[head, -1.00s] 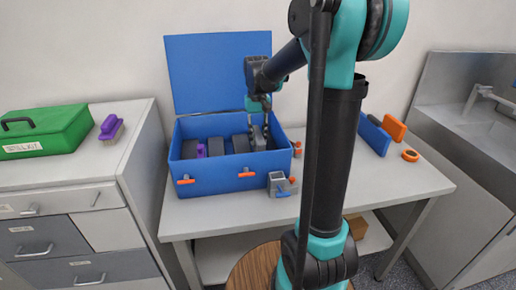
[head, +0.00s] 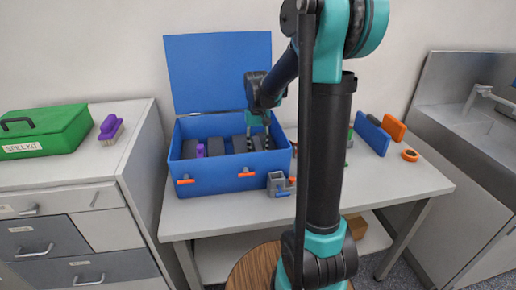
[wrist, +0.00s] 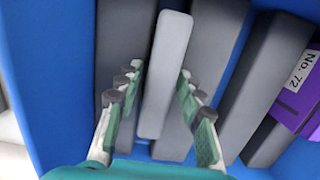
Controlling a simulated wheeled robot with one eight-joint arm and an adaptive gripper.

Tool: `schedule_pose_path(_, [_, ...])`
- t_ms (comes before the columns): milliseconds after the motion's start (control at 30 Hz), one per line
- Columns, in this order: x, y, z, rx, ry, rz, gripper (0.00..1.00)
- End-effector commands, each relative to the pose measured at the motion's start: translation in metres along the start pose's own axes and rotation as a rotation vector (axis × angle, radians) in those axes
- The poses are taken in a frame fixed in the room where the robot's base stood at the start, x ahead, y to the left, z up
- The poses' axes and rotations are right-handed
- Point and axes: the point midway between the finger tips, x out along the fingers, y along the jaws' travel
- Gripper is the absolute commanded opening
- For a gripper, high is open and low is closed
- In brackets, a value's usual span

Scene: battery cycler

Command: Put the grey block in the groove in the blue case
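The light grey block (wrist: 167,75) stands between dark grey blocks in the blue case (head: 228,180), slightly tilted in the wrist view. In the head view the block (head: 258,143) is small and partly hidden by my fingers. My gripper (wrist: 156,92) is over the case with its fingers spread on either side of the block, with a gap on both sides. My gripper also shows in the head view (head: 259,133). I cannot tell how deep the block sits in the groove.
Dark grey blocks (wrist: 268,90) and a purple piece labelled No. 72 (wrist: 296,98) fill the case's left part. The case's lid (head: 218,75) is up behind. A small grey holder (head: 277,184) stands at the front right. Blue and orange panels (head: 372,134) stand farther right.

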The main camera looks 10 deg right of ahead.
Motion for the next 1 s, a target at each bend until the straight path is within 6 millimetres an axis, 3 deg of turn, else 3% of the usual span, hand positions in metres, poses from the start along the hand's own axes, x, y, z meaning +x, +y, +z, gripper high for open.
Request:
schedule_pose_path(467, [-0.01,0.0,0.001,0.0,0.0,0.0,0.46])
schedule_pose_path(1000, [-0.105,0.0,0.0,0.0,0.0,0.0,0.46])
